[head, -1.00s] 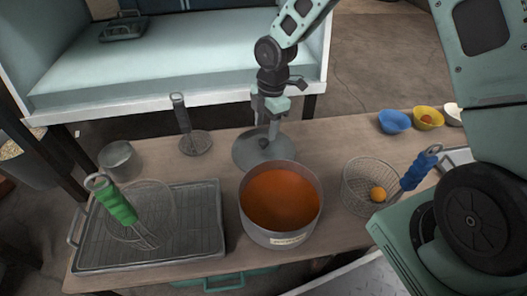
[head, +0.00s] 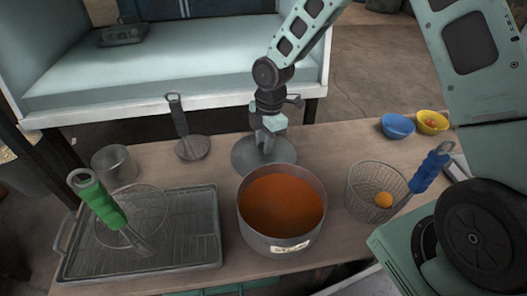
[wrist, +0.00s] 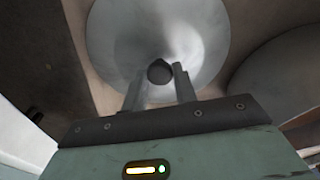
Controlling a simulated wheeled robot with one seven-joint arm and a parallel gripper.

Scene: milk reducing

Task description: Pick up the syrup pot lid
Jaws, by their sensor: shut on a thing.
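The syrup pot lid (head: 243,157) is a round grey metal disc just behind the pot of orange-brown syrup (head: 280,203). The pot's rim hides part of its near edge. My gripper (head: 267,147) points down over the lid's middle. In the wrist view the lid (wrist: 120,45) fills the upper middle, with its dark round knob (wrist: 160,71) between the fingertips of my gripper (wrist: 160,82). The fingers are shut on the knob. I cannot tell whether the lid is clear of the table.
A wire basket (head: 362,205) with an orange ball stands right of the pot. A rack tray (head: 190,258) with a green-handled strainer (head: 100,205) lies left. A masher (head: 190,147) and metal cup (head: 113,166) stand behind it. Blue (head: 397,127) and yellow (head: 432,123) bowls sit far right.

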